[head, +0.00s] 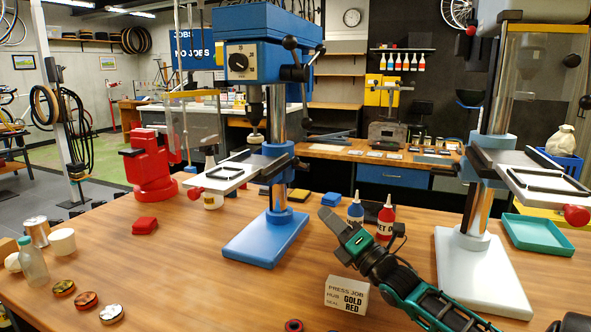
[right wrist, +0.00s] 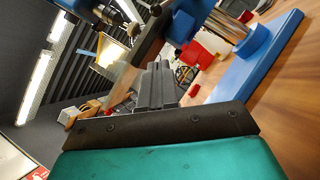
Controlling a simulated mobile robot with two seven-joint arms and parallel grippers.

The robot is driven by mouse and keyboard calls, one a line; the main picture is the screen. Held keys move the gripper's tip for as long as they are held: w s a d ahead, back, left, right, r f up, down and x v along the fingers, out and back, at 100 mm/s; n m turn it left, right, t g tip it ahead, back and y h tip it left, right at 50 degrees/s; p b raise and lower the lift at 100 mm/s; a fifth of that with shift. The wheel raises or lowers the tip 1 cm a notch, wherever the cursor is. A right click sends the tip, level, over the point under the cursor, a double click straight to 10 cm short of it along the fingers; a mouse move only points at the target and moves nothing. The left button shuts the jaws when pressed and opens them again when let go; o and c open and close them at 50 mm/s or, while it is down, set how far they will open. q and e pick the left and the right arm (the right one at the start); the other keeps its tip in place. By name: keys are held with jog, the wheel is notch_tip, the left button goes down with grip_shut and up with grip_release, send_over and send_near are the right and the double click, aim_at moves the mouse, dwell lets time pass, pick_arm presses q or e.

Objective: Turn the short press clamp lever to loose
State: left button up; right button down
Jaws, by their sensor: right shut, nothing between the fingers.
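The blue press (head: 266,235), which looks the shorter of the two presses, stands left of centre on the wooden table, with a bright steel column. Its blue collar (head: 277,149) grips the column, and a dark lever-like part (head: 300,163) sticks out there; I cannot tell its setting. A red knob (head: 195,192) sits at the table plate's left end. My right gripper (head: 334,221) is shut and empty, in front of and right of the column, apart from the press. Its dark fingers (right wrist: 159,78) show in the right wrist view, with the blue base (right wrist: 262,58) to their right. My left gripper is out of view.
A grey-white press (head: 480,270) stands at right beside a teal tray (head: 540,232). Blue (head: 355,210) and red (head: 386,220) bottles stand just behind my right gripper. A "PRESS JOB" card (head: 346,295) stands in front. The table's front left centre is mostly clear.

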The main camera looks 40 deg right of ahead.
aim_at(301, 165)
pick_arm(q)
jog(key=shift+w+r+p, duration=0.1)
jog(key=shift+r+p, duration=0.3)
jog(key=shift+p, duration=0.05)
pick_arm(e)
jog(key=shift+s+d+r+x, duration=0.1)
jog(key=shift+d+r+x, duration=0.25)
jog(key=shift+x, duration=1.8)
jog(key=shift+s+d+r+x, duration=0.15)
jog(key=shift+d+x, duration=0.3)
jog(key=shift+x, duration=1.7)
jog(key=shift+s+d+r+x, duration=0.1)
jog(key=shift+d+r+x, duration=0.25)
jog(key=shift+x, duration=1.75)
jog(key=shift+w+d+f, duration=0.1)
